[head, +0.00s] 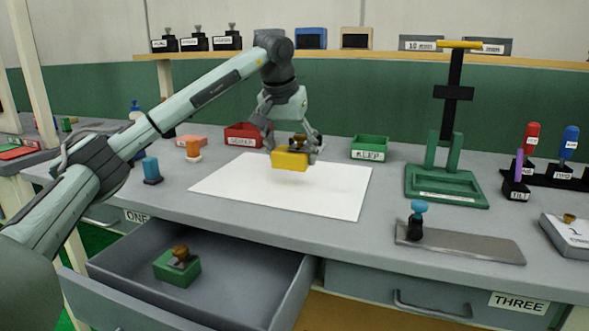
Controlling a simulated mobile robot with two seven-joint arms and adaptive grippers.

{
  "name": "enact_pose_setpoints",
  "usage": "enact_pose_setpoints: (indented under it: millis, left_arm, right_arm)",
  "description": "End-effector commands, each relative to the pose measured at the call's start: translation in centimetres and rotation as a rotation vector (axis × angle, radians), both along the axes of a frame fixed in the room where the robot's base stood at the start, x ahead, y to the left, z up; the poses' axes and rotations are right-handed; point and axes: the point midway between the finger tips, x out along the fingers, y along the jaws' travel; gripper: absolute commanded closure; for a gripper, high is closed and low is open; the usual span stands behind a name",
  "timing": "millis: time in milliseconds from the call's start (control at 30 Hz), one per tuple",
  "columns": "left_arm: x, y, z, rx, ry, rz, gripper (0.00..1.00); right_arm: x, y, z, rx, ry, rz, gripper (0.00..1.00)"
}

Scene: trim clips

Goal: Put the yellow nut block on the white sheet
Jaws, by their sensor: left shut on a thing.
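The yellow nut block (290,161) is a small yellow block with a brown knob on top. It is over the far middle part of the white sheet (325,198), which lies flat on the grey workbench. My left gripper (296,143) points down and is shut on the yellow nut block by its top. A faint shade lies on the sheet below the block, and the block looks a little above the sheet. My right gripper does not show.
An open drawer (300,292) at the front holds a green block (177,270) with a brown knob. A red tray (243,135) and a green tray (370,148) stand behind the sheet. A green press (447,185) and a grey plate (460,243) stand right.

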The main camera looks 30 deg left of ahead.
Motion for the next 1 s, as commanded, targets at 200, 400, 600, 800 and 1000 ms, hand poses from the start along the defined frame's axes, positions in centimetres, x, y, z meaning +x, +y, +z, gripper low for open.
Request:
enact_pose_setpoints:
  millis: [200, 400, 600, 800, 1000]
  left_arm:
    - [0.6, -0.3, -1.2, 0.002, 0.000, 0.001, 0.67]
    - [0.5, -0.3, -4.1, 0.000, 0.000, 0.002, 0.67]
    - [0.5, -0.3, -4.3, 0.000, -0.002, 0.002, 0.67]
    - [0.5, -0.3, -4.7, 0.000, -0.002, 0.001, 0.67]
    - [0.5, -0.3, -4.7, 0.001, -0.001, 0.001, 0.11]
  right_arm:
    - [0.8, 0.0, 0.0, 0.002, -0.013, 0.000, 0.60]
    - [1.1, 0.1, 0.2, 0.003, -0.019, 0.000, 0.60]
    - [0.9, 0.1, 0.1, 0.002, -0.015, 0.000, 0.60]
    - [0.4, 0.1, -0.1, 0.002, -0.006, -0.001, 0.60]
    - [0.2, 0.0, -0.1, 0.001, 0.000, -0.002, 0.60]
